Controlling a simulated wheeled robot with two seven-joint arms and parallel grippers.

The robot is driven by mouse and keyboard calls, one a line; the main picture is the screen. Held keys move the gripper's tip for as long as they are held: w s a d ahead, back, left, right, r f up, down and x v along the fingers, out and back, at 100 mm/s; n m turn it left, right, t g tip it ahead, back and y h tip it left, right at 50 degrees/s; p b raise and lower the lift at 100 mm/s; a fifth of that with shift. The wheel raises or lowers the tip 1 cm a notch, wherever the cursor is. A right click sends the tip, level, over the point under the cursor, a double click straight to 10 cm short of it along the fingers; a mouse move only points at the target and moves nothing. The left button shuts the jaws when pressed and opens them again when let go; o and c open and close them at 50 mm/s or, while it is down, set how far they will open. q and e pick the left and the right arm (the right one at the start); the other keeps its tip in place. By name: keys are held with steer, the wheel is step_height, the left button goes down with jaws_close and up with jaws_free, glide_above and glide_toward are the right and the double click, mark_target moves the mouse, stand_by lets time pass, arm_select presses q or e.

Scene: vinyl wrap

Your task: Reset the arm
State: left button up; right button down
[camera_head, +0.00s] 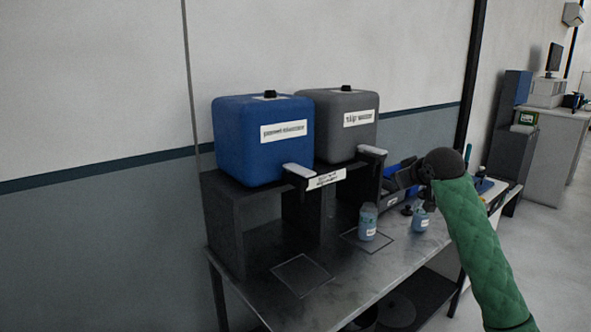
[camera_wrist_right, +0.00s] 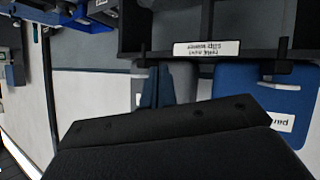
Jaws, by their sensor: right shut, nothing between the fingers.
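My right arm (camera_head: 480,245), in a green quilted sleeve with a dark rounded wrist, reaches over the right end of the metal table (camera_head: 345,285) in the head view. My right gripper shows in the right wrist view (camera_wrist_right: 155,88), its fingers together with nothing between them. In the head view it is small and partly hidden by the wrist, close to a small bottle (camera_head: 421,219) of light blue liquid; I cannot tell if they touch. My left gripper is not in view.
A blue canister (camera_head: 250,155) and a grey canister (camera_head: 335,103) stand on a dark shelf (camera_head: 226,225). Another small bottle (camera_head: 368,222) stands on the table before it. The table's front left is clear.

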steer(key=s+a+f+m+g, duration=0.1)
steer(key=s+a+f+g, duration=0.2)
steer(key=s+f, duration=1.3)
steer(key=s+a+f+m+g, duration=0.1)
steer(key=s+a+f+g, duration=0.2)
steer(key=s+f, duration=1.4)
steer(key=s+a+f+m+g, duration=0.1)
steer(key=s+a+f+g, duration=0.2)
steer(key=s+a+f, duration=0.6)
steer(key=s+f, duration=0.4)
steer(key=s, duration=0.3)
steer(key=s+f, duration=0.4)
steer(key=s, duration=0.4)
steer(key=shift+g, duration=0.3)
